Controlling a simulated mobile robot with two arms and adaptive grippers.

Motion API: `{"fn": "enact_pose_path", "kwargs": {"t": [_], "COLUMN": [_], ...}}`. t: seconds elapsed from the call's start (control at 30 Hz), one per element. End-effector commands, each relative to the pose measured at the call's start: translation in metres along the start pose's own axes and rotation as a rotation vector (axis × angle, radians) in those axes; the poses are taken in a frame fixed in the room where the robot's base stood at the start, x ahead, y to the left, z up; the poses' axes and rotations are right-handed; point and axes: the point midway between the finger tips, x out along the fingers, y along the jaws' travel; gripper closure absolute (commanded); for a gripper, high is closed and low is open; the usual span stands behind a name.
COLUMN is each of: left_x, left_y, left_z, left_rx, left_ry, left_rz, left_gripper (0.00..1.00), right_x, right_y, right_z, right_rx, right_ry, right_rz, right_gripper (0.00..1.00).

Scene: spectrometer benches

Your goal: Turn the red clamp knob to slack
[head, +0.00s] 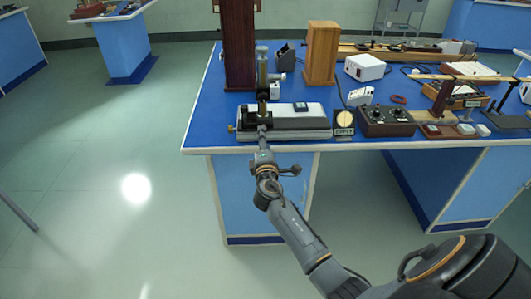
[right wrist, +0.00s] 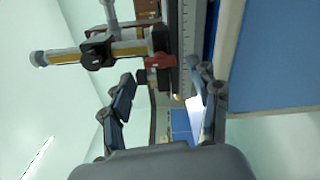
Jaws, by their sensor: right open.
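The red clamp knob (right wrist: 161,62) shows in the right wrist view, on the instrument's carriage beside a ruled scale (right wrist: 186,35). My right gripper (right wrist: 160,74) is open, one finger on each side of the knob's area. Whether a finger touches the knob I cannot tell. In the head view my right gripper (head: 262,134) is at the front of the instrument (head: 300,122), which has a pale base and an upright post with a brass tube (head: 262,72). I cannot make out the red knob in the head view. My left gripper is out of view.
The instrument stands at the front left edge of the blue bench (head: 205,112). A tall dark wooden post (head: 238,45) stands behind it. A round dial (head: 344,118) and a brown control box (head: 386,121) are to its right.

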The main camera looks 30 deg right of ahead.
Motion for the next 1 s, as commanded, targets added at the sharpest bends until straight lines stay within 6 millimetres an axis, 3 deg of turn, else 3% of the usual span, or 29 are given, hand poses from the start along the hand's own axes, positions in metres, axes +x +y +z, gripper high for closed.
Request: {"fn": "enact_pose_path", "kwargs": {"t": [0.2,0.4,1.0], "left_x": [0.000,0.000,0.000], "left_y": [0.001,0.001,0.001], "left_z": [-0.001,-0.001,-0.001], "left_rx": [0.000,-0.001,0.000], "left_ry": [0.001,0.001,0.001], "left_rz": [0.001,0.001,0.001], "left_gripper": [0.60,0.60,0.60], "right_x": [-0.048,-0.072,-0.077], "right_y": [-0.001,0.000,0.001], "right_z": [0.000,0.000,0.001], "right_rx": [0.000,0.000,-0.001], "right_ry": [0.000,0.000,-0.001], "right_rz": [-0.001,0.000,0.000], "right_gripper": [0.39,0.39,0.39]}}
